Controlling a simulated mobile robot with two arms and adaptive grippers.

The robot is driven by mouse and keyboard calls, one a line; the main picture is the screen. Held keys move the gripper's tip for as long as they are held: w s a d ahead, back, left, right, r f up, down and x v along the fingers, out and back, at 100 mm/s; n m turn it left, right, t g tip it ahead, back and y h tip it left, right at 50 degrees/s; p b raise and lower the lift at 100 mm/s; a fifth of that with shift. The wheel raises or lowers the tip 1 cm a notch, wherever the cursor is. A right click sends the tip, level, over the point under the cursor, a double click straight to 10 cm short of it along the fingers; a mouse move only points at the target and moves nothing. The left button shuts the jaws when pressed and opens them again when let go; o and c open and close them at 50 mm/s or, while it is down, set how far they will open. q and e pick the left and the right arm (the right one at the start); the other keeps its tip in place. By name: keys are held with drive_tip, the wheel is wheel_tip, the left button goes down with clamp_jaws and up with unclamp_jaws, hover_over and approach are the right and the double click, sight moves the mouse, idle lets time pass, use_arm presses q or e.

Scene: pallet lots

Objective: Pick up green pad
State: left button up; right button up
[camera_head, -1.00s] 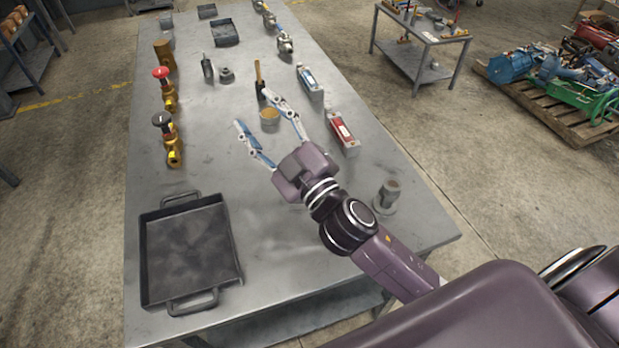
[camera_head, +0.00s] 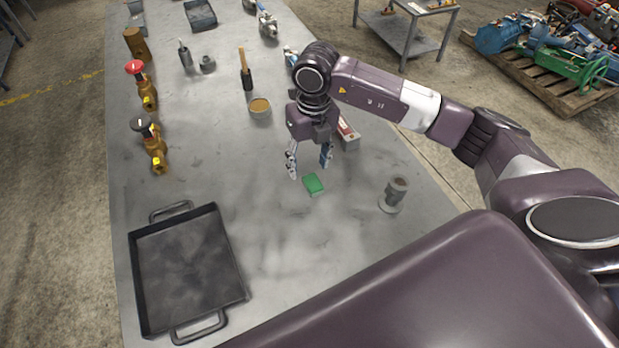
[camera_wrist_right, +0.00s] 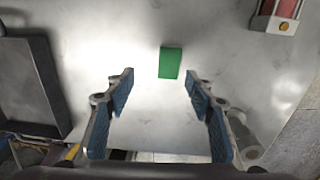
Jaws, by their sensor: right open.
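The green pad (camera_head: 313,184) lies flat on the grey metal table (camera_head: 270,235). In the right wrist view the green pad (camera_wrist_right: 170,63) is a small rectangle just beyond the fingertips, roughly centred between them. My right gripper (camera_head: 309,165) points down above the table, close to the pad. Its two fingers are spread wide with blue inner faces, and the open gripper (camera_wrist_right: 159,80) holds nothing. The fingers appear apart from the pad. My left gripper is not in view.
A black tray (camera_head: 135,290) with handles sits at the front left. A grey pipe fitting (camera_head: 394,194) stands right of the pad. A tin (camera_head: 260,108), a brush (camera_head: 246,72) and brass valves (camera_head: 153,147) stand farther back. The table around the pad is clear.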

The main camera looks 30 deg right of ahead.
sight(313, 182)
drive_tip(key=shift+d+h, duration=0.3)
drive_tip(key=shift+d, duration=0.4)
drive_tip(key=shift+s+d+f, duration=0.1)
drive_tip(key=shift+d+f, duration=0.05)
drive_tip(key=shift+f, duration=0.1)
drive_tip(key=f+p, duration=0.1)
drive_tip(key=f, duration=0.1)
drive_tip(key=f+p, duration=0.1)
drive_tip(key=f, duration=0.1)
drive_tip(key=f+p, duration=0.1)
drive_tip(key=f, duration=0.1)
drive_tip(key=shift+a+f+p, duration=0.15)
drive_tip(key=shift+a+p, duration=0.1)
drive_tip(key=shift+p, duration=0.05)
drive_tip(key=shift+f, duration=0.35)
drive_tip(key=shift+c, duration=0.6)
drive_tip(key=c, duration=0.8)
